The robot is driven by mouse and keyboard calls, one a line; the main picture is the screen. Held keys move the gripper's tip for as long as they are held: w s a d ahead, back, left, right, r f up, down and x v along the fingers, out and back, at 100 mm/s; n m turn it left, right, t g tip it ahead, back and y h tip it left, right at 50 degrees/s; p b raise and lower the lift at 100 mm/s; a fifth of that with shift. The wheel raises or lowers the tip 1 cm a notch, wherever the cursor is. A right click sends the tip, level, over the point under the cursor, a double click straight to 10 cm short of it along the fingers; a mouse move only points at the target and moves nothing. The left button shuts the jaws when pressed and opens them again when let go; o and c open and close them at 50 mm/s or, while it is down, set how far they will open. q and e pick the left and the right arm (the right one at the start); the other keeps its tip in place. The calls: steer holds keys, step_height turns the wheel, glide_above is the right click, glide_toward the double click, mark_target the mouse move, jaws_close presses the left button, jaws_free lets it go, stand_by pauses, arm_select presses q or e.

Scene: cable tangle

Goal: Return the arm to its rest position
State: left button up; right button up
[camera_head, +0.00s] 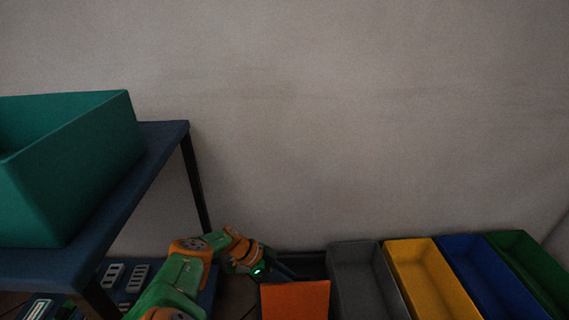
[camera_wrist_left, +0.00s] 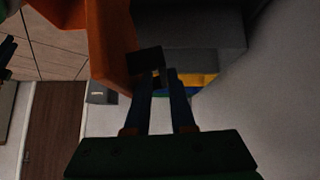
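My left arm comes in from the lower left in the head view. Its gripper (camera_head: 288,272) is low, just left of the grey bin and behind the orange panel. In the left wrist view the two dark fingers (camera_wrist_left: 161,74) stand apart with a gap between them. A dark square block (camera_wrist_left: 145,60) overlaps the left fingertip. I cannot tell what it is, and I see no clear grip on it. My right arm is not in view.
A grey bin (camera_head: 342,285), yellow bin (camera_head: 392,268), blue bin (camera_head: 447,262) and green bin (camera_head: 500,250) line the wall. An orange panel (camera_head: 295,300) stands close to my gripper. A teal bin (camera_head: 75,165) sits on a dark shelf (camera_head: 165,135) at left. The upper middle is free.

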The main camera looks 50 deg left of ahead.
arm_select(q)
steer(key=p+v, duration=0.1)
steer(key=v, duration=0.3)
steer(key=shift+r, duration=0.1)
